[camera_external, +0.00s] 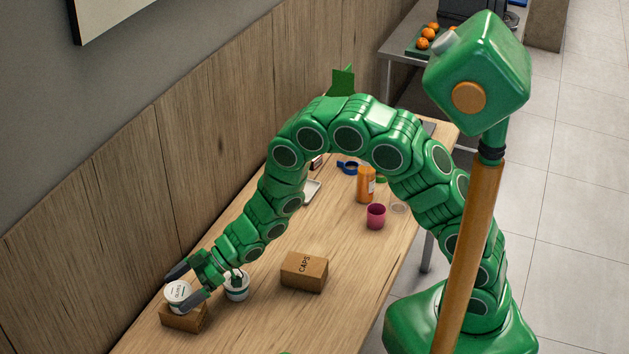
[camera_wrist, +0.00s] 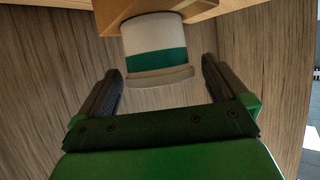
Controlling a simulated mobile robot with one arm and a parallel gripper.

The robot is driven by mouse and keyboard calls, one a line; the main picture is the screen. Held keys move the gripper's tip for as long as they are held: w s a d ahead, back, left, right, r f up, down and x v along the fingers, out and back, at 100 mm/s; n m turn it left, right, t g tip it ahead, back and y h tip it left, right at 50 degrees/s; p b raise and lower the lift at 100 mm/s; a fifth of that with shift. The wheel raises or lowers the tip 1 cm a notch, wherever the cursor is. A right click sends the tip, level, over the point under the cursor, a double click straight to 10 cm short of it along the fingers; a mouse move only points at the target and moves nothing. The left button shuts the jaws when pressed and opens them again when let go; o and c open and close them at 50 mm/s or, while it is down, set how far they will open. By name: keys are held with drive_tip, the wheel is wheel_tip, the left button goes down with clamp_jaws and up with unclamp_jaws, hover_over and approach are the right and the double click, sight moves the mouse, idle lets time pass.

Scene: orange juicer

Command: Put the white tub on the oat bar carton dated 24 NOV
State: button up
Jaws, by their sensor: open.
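A white tub with a printed lid (camera_external: 178,290) stands upright on a small brown carton (camera_external: 184,319) at the near left end of the table. In the wrist view the tub (camera_wrist: 155,35) shows a green band, and its base meets the carton (camera_wrist: 108,13). No date can be read on this carton. My gripper (camera_external: 177,294) is open, with its dark fingers on either side of the tub. In the wrist view the fingers (camera_wrist: 161,66) show gaps to the tub on both sides.
A second white tub (camera_external: 237,286) with a teal band stands just right of my gripper. A brown carton marked CAPS (camera_external: 304,272) sits farther right. A magenta cup (camera_external: 376,216) and an orange bottle (camera_external: 366,184) stand farther back. The wood-panelled wall (camera_external: 130,200) runs along the left.

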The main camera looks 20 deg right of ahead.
drive_tip(key=v, duration=1)
drive_tip(key=shift+d, duration=0.35)
drive_tip(key=shift+r, duration=0.15)
